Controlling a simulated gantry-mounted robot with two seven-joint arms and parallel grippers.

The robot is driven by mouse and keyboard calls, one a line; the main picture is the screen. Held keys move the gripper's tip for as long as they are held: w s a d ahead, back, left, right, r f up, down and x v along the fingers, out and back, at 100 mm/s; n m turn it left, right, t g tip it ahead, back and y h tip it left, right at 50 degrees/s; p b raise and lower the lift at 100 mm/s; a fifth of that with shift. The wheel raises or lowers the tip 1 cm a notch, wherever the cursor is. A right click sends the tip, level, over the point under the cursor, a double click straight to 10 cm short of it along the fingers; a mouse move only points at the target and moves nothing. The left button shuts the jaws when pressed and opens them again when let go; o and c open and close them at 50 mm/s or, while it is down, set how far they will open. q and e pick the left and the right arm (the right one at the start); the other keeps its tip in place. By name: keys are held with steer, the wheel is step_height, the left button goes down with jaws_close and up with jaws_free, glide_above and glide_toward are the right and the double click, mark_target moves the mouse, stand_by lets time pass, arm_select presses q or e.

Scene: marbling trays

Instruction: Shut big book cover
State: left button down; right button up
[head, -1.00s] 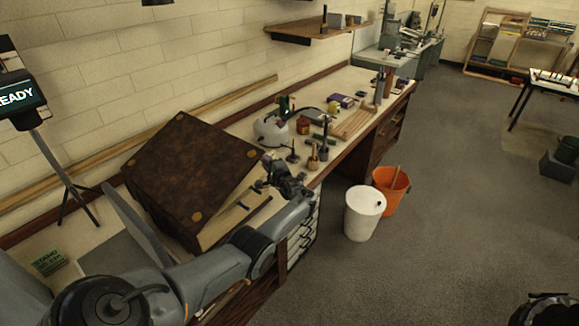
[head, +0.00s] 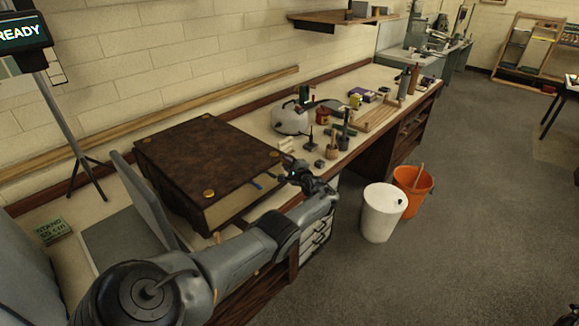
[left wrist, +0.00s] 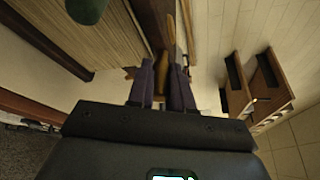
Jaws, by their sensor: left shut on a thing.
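The big book (head: 228,207) lies on the workbench, with its dark brown cover (head: 205,150) and brass corner pieces on top. The cover lies level, or nearly so, over the cream page block; I cannot tell whether a small gap is left. My left gripper (head: 289,166) is at the cover's right corner and is shut on its edge. In the left wrist view the dark fingers (left wrist: 165,84) close around a thin brown and brass-coloured edge, with striped pages (left wrist: 75,35) to the left. My right gripper is not in view.
A grey panel (head: 148,205) stands left of the book, near a green sign (head: 50,231). A white kettle-like vessel (head: 290,118) and small tools stand beyond the book. A white bin (head: 383,212) and orange bucket (head: 413,190) stand on the floor.

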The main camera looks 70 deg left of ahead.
arm_select(q)
steer(key=shift+f, duration=0.5)
steer(key=c, duration=1)
jaws_free()
steer(key=shift+s, duration=0.1)
steer(key=shift+c, duration=0.2)
steer(key=shift+r, duration=0.1)
steer(key=shift+r, duration=0.1)
steer(key=shift+d+r+p, duration=0.2)
steer(key=shift+d+p, duration=0.15)
steer(key=shift+p, duration=0.15)
steer(key=p+v, duration=0.6)
steer(key=v, duration=0.4)
steer(key=shift+f, duration=0.2)
steer(key=shift+d, duration=0.1)
